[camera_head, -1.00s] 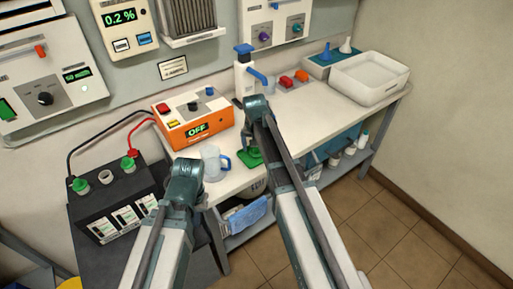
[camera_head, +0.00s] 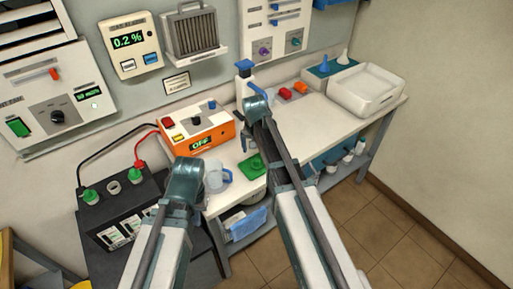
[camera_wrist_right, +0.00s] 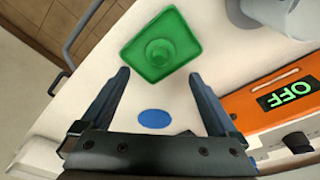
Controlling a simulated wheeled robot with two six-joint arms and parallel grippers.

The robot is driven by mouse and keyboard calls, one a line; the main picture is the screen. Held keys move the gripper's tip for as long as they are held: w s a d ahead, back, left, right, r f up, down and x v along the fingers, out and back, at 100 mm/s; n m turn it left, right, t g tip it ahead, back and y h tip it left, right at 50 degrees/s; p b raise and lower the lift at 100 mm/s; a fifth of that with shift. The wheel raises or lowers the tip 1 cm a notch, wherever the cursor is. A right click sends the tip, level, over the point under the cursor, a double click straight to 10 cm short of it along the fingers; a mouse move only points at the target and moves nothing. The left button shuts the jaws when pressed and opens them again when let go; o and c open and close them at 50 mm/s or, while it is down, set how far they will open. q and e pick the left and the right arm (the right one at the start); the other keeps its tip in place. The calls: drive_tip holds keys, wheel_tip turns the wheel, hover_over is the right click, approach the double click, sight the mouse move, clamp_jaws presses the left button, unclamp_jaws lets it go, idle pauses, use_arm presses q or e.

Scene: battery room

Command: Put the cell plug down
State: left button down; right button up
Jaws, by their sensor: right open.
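The green cell plug (camera_wrist_right: 158,51) sits upright at the middle of a square green tray (camera_wrist_right: 182,68) in the right wrist view. The tray also shows on the bench in the head view (camera_head: 257,172). My right gripper (camera_wrist_right: 159,76) is open, its two fingers apart with nothing between them, just short of the plug and over the tray's near edge. The black battery (camera_head: 98,213) stands at the left in the head view, with green plugs at two places and a pale open port (camera_head: 113,187) between them. My left gripper is hidden behind its arm.
A clear jug (camera_head: 213,178) and an orange OFF unit (camera_head: 200,138) stand close to the tray. A flat blue oval (camera_wrist_right: 154,118) lies on the bench. A white basin (camera_head: 366,92) is at the bench's far right end.

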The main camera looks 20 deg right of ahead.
wheel_tip(320, 180, up, 5)
drive_tip(key=p, duration=0.3)
drive_tip(key=s+a+n+g, duration=0.1)
drive_tip(key=s+a+n, duration=0.3)
drive_tip(key=s, duration=0.7)
drive_tip(key=s+a+n, duration=0.4)
drive_tip(key=s+a, duration=0.4)
drive_tip(key=s, duration=0.4)
drive_tip(key=shift+a+f+n+g, duration=0.3)
drive_tip(key=shift+a+n+g, duration=0.1)
